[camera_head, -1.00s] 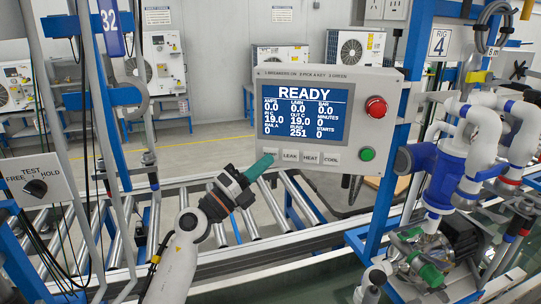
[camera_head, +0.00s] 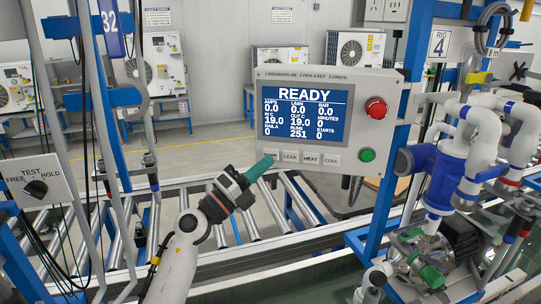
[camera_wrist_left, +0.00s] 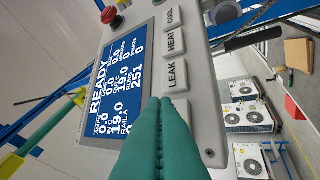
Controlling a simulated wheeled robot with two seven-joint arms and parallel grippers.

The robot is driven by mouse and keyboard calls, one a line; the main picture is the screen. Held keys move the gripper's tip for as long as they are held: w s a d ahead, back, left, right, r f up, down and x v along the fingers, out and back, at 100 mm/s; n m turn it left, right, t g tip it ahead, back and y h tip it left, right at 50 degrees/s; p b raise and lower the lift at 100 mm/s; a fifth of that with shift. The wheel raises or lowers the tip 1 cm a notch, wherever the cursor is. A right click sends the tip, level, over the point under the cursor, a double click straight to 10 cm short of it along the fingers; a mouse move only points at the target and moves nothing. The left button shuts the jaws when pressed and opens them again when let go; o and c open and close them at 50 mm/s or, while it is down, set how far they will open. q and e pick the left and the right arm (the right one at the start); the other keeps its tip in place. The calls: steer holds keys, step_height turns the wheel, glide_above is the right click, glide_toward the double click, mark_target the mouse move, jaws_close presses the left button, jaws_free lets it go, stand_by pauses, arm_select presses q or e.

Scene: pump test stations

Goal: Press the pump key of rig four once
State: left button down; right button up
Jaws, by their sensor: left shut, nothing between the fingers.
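A row of keys runs below the screen: LEAK (camera_head: 290,156), HEAT (camera_head: 311,158) and COOL (camera_head: 331,160). The leftmost key (camera_wrist_left: 183,110) is largely hidden by my fingers and its label is not readable. My left gripper (camera_head: 268,161) is shut and empty, its green fingertips at that leftmost key. In the left wrist view the fingertips (camera_wrist_left: 160,103) overlap the key; contact cannot be told. My right gripper is not in view.
A red stop button (camera_head: 376,108) and a green button (camera_head: 367,154) sit on the panel's right side. White pipes and a blue pump housing (camera_head: 430,170) stand at the right. A TEST switch plate (camera_head: 35,182) is at the left. Rollers lie below the panel.

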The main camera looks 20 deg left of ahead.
arm_select(q)
steer(key=shift+w, duration=0.2)
stand_by(0.7)
steer(key=shift+w, duration=0.25)
steer(key=shift+w+a, duration=0.1)
steer(key=shift+w, duration=0.35)
stand_by(0.7)
steer(key=shift+s, duration=0.15)
stand_by(0.3)
steer(key=shift+s+d+p, duration=0.2)
steer(key=shift+s+p, duration=0.25)
steer(key=shift+s, duration=0.3)
steer(key=s+p, duration=0.2)
steer(key=s, duration=0.3)
steer(key=shift+d, duration=0.15)
